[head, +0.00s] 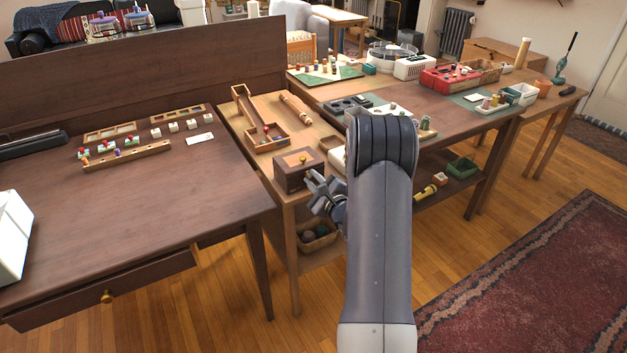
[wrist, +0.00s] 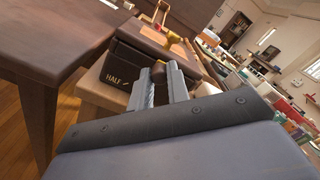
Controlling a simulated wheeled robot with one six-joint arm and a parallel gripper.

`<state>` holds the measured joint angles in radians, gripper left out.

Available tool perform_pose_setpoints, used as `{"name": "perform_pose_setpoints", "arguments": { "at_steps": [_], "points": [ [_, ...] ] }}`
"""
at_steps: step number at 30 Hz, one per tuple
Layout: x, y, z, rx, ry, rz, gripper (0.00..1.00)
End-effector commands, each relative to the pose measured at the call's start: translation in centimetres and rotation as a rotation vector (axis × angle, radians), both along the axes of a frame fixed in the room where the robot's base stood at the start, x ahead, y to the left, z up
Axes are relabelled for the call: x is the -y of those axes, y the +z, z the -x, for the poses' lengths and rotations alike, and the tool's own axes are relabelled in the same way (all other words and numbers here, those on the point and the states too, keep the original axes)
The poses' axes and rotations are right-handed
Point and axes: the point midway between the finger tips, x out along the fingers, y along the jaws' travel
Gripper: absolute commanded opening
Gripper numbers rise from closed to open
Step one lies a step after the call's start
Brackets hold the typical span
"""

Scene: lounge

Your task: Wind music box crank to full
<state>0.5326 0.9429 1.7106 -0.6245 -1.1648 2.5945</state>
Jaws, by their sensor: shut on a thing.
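The music box is a dark brown wooden box (head: 296,175) with a small brass knob on its lid, at the front corner of the light wooden table. In the wrist view, the box (wrist: 126,68) shows its front face with the word HALF in yellow. My gripper (head: 312,182) is at the right end of the box's front. In the wrist view, my gripper (wrist: 160,75) is shut on a small brownish crank knob (wrist: 158,69) in front of that face. The fingers and my arm hide most of the crank.
A dark wooden desk (head: 150,205) stands close at the left. A long wooden tray (head: 262,125) lies behind the box. A basket (head: 318,237) sits on the shelf below. Open floor and a red rug (head: 540,275) lie to the right.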

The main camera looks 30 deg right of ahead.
Motion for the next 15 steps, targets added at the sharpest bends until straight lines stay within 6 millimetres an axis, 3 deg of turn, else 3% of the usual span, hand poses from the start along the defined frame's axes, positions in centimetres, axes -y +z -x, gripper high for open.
{"name": "perform_pose_setpoints", "arguments": {
  "at_steps": [5,6,15],
  "points": [
    [0.06,-0.15,0.06,-0.003,-0.002,0.0,0.0],
    [0.06,-0.15,0.06,-0.003,-0.002,0.0,0.17],
    [0.02,-0.06,0.02,-0.001,-0.001,0.001,0.39]
  ]
}}
